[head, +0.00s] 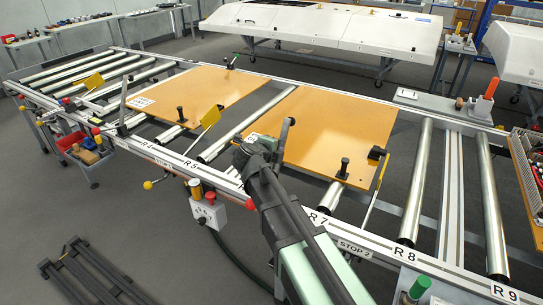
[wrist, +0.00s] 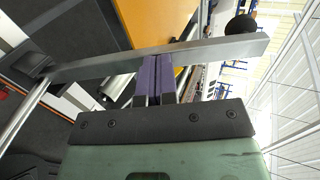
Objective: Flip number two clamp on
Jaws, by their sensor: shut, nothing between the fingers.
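A grey clamp lever with a dark knob (head: 285,128) stands raised at the front rail, beside the left edge of the right wooden board. In the wrist view its flat metal bar (wrist: 215,49) crosses the upper picture, with a black ball knob (wrist: 240,25) at the right end. My gripper (head: 262,143) is at this lever in the head view. In the wrist view its purple fingertips (wrist: 159,66) are shut together with nothing between them, and overlap the bar. I cannot tell whether they touch it. No clamp number is readable here.
Another grey lever (head: 122,105) stands upright further left on the front rail. The right wooden board (head: 330,135) and left wooden board (head: 195,92) lie on the rollers.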

